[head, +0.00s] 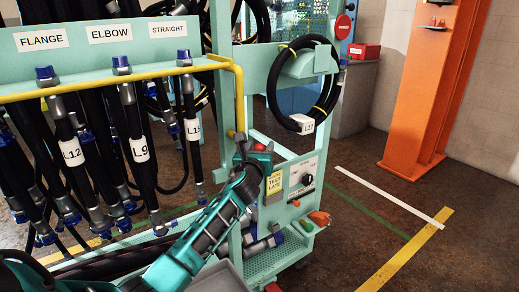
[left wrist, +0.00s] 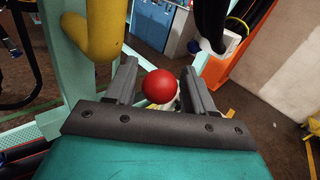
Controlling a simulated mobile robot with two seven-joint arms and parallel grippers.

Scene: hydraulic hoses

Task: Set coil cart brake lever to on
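The teal coil cart (head: 282,233) stands in front of me in the head view. A red ball knob (head: 259,147) shows at the cart's front corner, beside the bent yellow rail (head: 239,95). My left gripper (head: 251,152) is at this knob. In the left wrist view the red knob (left wrist: 158,86) sits between the two grey fingers of my left gripper (left wrist: 160,88), with a gap on each side. Most of the lever below the knob is hidden, so its setting cannot be told. My right gripper is not in view.
Labelled black hoses (head: 140,150) hang along the left, and a coiled hose (head: 300,85) hangs behind the knob. A panel with a black dial (head: 307,179) and an orange handle (head: 319,218) are on the cart's right side. An orange post (head: 432,85) stands right; floor between is open.

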